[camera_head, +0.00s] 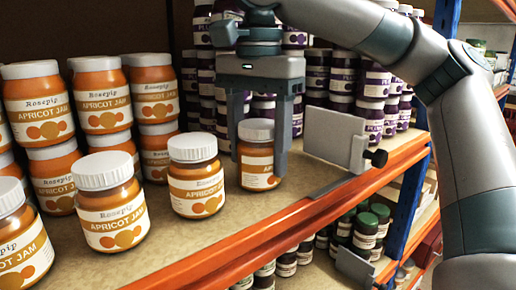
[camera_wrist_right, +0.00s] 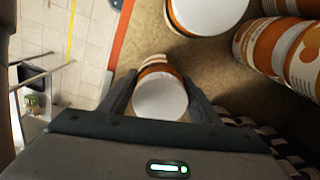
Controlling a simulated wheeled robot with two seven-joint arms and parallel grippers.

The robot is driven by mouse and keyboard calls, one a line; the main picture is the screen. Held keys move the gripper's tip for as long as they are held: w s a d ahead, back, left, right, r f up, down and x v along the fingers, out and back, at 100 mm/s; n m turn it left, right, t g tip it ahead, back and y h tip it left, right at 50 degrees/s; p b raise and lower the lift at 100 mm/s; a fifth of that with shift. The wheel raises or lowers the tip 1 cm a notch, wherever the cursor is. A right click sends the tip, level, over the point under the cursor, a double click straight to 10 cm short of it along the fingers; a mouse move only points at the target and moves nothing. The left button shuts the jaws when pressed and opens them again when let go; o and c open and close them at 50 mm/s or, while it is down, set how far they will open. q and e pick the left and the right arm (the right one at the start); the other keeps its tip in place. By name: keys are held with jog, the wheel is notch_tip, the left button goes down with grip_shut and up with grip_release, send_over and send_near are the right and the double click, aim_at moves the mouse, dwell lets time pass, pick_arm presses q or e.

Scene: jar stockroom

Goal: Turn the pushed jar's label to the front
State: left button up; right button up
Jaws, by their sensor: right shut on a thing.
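The jar (camera_head: 257,166) of orange jam with a white lid stands upright on the shelf. Part of its cream and orange label faces the front, but its print is too small to read and the fingers cover its sides. My right gripper (camera_head: 260,152) points down from above with one finger on each side, shut on this jar. In the right wrist view the jar's white lid (camera_wrist_right: 160,98) sits between the fingers (camera_wrist_right: 160,100), with some label showing beyond it. My left gripper is in neither view.
Apricot jam jars (camera_head: 197,178) stand to the left, the nearest close beside the held jar. Purple plum jars (camera_head: 342,75) are stacked behind. A grey plate divider (camera_head: 334,137) stands to the right. The orange shelf edge (camera_head: 300,222) runs along the front.

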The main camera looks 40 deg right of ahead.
aim_at(257, 124)
jog(key=o, duration=1.7)
jog(key=shift+f, duration=0.1)
jog(key=shift+r, duration=0.5)
notch_tip(257, 124, up, 5)
jog(key=shift+r+b, duration=0.1)
jog(key=shift+b, duration=0.75)
jog(key=shift+r+p, duration=0.6)
jog(key=shift+r, duration=2.35)
